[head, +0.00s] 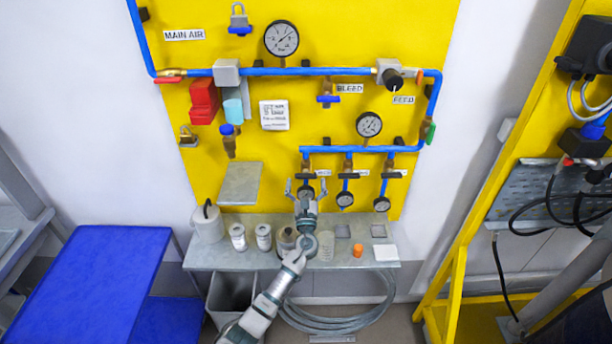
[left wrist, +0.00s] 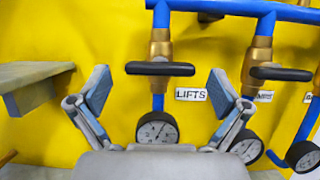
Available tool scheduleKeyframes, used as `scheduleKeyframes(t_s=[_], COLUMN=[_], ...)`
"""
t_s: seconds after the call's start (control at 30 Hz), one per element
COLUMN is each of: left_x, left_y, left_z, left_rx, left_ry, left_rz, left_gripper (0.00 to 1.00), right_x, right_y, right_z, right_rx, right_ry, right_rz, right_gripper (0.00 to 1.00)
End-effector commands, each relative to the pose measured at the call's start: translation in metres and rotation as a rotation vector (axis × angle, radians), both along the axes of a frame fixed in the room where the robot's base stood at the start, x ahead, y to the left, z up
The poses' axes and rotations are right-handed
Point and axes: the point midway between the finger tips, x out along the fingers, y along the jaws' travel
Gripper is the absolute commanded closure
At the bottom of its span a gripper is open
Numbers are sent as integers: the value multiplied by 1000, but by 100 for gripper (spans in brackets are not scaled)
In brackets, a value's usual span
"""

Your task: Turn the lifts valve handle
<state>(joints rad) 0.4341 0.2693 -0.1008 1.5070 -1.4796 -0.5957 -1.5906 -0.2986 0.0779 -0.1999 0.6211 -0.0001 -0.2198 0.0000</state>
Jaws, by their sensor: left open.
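The lifts valve handle (left wrist: 160,69) is a black lever lying level across a brass valve (left wrist: 160,45), beside the label "LIFTS" (left wrist: 190,94). In the head view the lifts valve handle (head: 306,175) is small, on the leftmost of three blue drop pipes. My left gripper (head: 305,186) is open and empty, facing the yellow panel just below it. In the left wrist view its two fingers (left wrist: 159,92) stand apart on either side of the handle, with a visible gap on both sides. Whether they reach its depth I cannot tell. My right gripper is not in view.
A second black handle (left wrist: 280,73) on a brass valve is close to the right finger. A round gauge (left wrist: 157,128) hangs below the lifts valve. A grey shelf plate (head: 240,184) juts out at left. A bench (head: 215,254) with jars is below.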

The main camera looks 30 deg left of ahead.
Motion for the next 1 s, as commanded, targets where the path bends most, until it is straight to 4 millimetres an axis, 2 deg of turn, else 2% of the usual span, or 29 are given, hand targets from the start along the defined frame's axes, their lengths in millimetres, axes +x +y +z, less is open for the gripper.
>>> scheduleKeyframes(t_s=[0.2,0.5,0.57,0.7,0.77,1.0], left_x=[17,19,19,19,19,19], left_y=[10,11,11,11,11,11], left_z=[8,9,9,9,9,8], left_rx=[0,0,0,0,0,-10], left_ry=[0,0,0,0,0,-6], left_rz=[-1,-1,-1,-1,-1,-1], left_gripper=[0,0,12,48,60,60], right_x=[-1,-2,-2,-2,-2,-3], right_y=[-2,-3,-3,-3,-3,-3], right_z=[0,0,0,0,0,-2], right_rx=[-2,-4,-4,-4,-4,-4], right_ry=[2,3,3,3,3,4], right_rz=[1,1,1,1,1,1], right_gripper=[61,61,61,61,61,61])
